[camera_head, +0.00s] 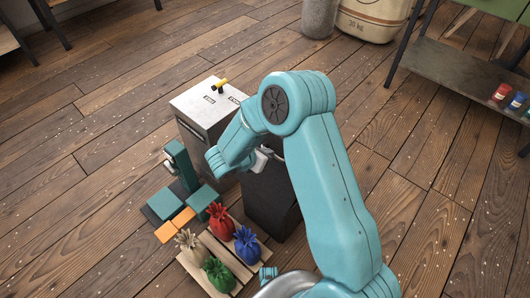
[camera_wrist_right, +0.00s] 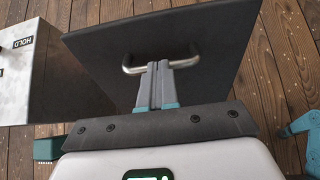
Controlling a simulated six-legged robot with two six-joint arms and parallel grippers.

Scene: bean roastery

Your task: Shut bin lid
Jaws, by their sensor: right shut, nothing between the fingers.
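A dark bin (camera_head: 272,205) stands on the floor beside a grey cabinet, partly hidden by my right arm. In the right wrist view a broad dark panel with a silver bar handle (camera_wrist_right: 132,68) fills the middle; it looks like the bin's lid. How far the lid (camera_wrist_right: 215,45) stands open I cannot tell. My right gripper (camera_wrist_right: 160,68) is shut and empty, its fingertips at the middle of the handle; whether they touch it I cannot tell. In the head view the right gripper (camera_head: 264,158) is just above the bin, mostly hidden behind its wrist.
The grey cabinet (camera_head: 196,100) has a black and yellow knob (camera_head: 219,87) on top. A pallet (camera_head: 214,244) with several coloured sacks and teal and orange blocks (camera_head: 165,203) lie in front. A shelf (camera_head: 470,80) stands at right. The floor behind is mostly clear.

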